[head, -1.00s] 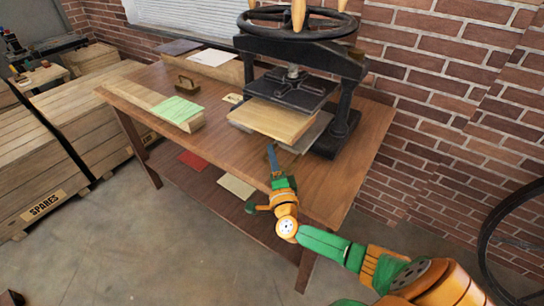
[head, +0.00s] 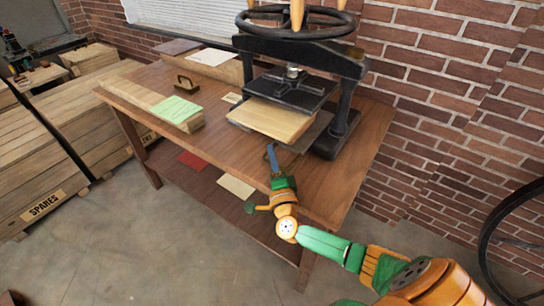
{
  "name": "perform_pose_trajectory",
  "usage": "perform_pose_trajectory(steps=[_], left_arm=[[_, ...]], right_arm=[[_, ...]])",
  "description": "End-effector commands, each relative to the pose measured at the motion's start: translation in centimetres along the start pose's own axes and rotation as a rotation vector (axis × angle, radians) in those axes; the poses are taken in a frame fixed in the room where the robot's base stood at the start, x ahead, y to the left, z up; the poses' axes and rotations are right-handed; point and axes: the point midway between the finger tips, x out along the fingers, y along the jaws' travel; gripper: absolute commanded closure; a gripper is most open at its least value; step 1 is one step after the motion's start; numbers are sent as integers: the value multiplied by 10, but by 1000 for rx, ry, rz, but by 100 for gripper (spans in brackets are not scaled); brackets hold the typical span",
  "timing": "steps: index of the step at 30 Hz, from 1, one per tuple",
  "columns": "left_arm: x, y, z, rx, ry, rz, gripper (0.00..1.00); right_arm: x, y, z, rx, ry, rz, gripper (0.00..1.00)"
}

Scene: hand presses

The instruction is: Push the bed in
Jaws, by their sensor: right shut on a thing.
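The black hand press (head: 341,90) stands on the right part of the wooden table, with its wheel (head: 296,22) on top. Its dark metal bed (head: 314,133) sticks out toward the front under the platen (head: 290,92). A pale wooden board (head: 271,121) lies on the bed. My right gripper (head: 271,151) is at the front of the bed, close to its near edge, with the fingers shut; I cannot make out clearly what is between them. My left gripper is not in view.
A board with a green sheet (head: 178,109) and a brown wooden block with a handle (head: 186,86) lie left on the table (head: 230,149). A lower shelf holds red and cream sheets (head: 236,186). Crates (head: 45,150) stand at left, a brick wall behind.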

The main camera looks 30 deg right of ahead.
Motion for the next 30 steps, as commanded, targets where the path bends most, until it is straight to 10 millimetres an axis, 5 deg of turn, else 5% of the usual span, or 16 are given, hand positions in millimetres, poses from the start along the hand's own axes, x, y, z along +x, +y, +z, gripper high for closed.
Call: perform_pose_trajectory(steps=[17, 30], left_arm=[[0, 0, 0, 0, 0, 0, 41], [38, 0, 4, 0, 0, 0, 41]], right_arm=[[3, -6, -1, 1, 3, -17, 100], [60, 12, -59, -2, 5, -16, 100]])
